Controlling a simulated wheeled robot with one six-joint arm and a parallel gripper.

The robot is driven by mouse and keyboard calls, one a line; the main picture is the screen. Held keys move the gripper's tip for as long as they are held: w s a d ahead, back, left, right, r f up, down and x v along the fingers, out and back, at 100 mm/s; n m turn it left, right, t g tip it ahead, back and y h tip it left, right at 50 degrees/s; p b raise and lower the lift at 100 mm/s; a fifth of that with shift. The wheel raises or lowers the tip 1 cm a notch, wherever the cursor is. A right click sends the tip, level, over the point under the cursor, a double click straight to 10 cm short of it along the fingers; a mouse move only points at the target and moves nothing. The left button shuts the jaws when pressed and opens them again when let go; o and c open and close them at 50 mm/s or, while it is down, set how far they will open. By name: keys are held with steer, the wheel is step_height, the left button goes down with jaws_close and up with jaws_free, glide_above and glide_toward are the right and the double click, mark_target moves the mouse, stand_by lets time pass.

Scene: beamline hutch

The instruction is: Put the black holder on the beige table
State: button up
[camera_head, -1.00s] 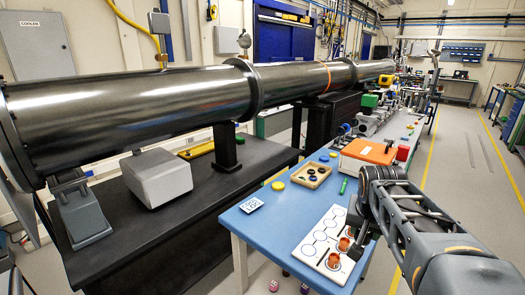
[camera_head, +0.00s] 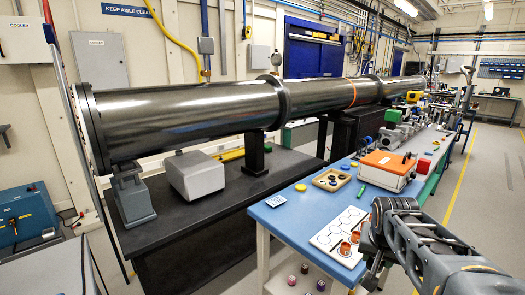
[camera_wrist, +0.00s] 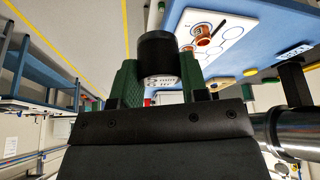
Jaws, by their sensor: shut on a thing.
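The black holder (camera_wrist: 157,52) is a short black cylinder with a pale marked end in the wrist view. My gripper (camera_wrist: 158,82) is shut on it, with one green finger on each side. It is held in the air clear of the blue table (camera_wrist: 265,35). In the head view my arm reaches in at the lower right, beside the blue table (camera_head: 285,228). I cannot make out the holder there. No beige table can be made out in either view.
The blue table carries a white board with circles (camera_head: 341,232), a wooden tray (camera_head: 332,180) and an orange-topped box (camera_head: 388,164). A long steel tube (camera_head: 200,112) runs over a black bench (camera_head: 205,215). Open floor (camera_head: 480,215) lies right of the blue table.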

steer(key=w+a+f+n+y+p, duration=0.1)
steer(key=w+a+f+n+p, duration=0.2)
steer(key=a+f, duration=0.35)
steer(key=w+a+f+n+y+p, duration=0.1)
steer(key=w+a+f+n+p, duration=0.2)
steer(key=f, duration=0.6)
step_height(320, 180, down, 10)
steer(key=s+a, duration=0.1)
steer(key=s, duration=0.1)
steer(key=shift+s+a+m+t, duration=0.2)
steer(key=shift+s+m+t, duration=0.1)
steer(key=shift+s+m, duration=0.1)
